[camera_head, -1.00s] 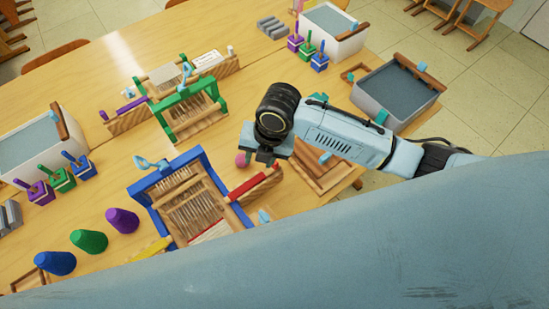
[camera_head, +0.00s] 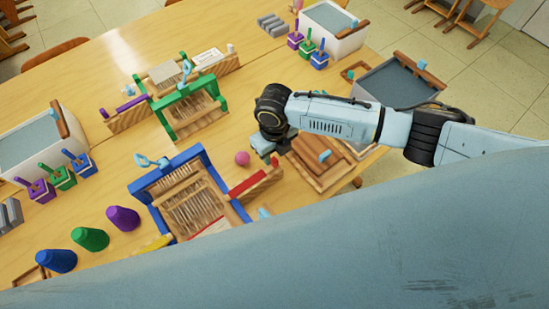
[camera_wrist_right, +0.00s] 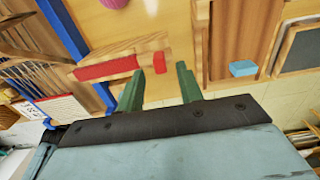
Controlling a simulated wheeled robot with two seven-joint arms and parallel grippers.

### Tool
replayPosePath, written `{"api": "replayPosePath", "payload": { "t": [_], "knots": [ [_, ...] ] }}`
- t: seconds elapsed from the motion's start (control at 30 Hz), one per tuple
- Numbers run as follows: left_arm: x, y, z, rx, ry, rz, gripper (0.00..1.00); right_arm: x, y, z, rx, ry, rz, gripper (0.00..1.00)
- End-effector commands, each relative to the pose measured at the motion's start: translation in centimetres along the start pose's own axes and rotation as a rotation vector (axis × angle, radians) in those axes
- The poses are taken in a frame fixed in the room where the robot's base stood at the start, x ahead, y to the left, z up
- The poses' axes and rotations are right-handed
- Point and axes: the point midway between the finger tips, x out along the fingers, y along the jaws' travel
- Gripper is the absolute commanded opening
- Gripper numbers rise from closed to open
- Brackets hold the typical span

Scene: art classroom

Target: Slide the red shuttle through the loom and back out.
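The loom (camera_head: 214,167) with the blue frame stands in the lower middle of the head view. Its blue side also shows at the left of the right wrist view (camera_wrist_right: 62,28). The red shuttle (camera_head: 247,183) lies at a wooden holder just right of the loom. In the right wrist view, its long red part (camera_wrist_right: 105,68) is at left and a small red end (camera_wrist_right: 159,62) shows beyond the wood. My right gripper (camera_head: 274,159) is open; its green fingers (camera_wrist_right: 160,84) stand apart, with the red end in the gap seen between them. Contact cannot be told. My left gripper is out of view.
A pink ball (camera_head: 242,158) lies between the loom and my right gripper. A green loom (camera_head: 190,108) stands behind. Wooden frames (camera_head: 318,168) lie right of the gripper. Purple, green and blue cones (camera_head: 90,239) stand at left. A grey tub (camera_head: 395,90) is at right.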

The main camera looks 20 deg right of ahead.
Motion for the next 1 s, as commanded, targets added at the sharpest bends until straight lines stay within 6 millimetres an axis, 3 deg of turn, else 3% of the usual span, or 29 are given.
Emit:
{"api": "replayPosePath", "payload": {
  "t": [0.1, 0.23, 0.6, 0.9, 1.0],
  "knots": [
    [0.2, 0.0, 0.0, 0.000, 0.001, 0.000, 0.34, 2.0, 0.0, 0.0, 0.000, 0.001, 0.000, 0.36],
    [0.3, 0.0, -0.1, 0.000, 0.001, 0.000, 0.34, 3.2, 0.0, 0.0, 0.000, 0.000, 0.000, 0.36],
    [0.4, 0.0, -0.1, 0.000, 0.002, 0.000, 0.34, 3.7, 0.0, 0.0, 0.000, -0.002, 0.000, 0.36],
    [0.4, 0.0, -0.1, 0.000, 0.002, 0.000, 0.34, 3.7, 0.0, 0.0, 0.000, -0.002, 0.000, 0.00],
    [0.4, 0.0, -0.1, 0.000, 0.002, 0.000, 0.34, 3.7, 0.0, 0.0, 0.000, -0.002, 0.000, 0.00]
  ]
}}
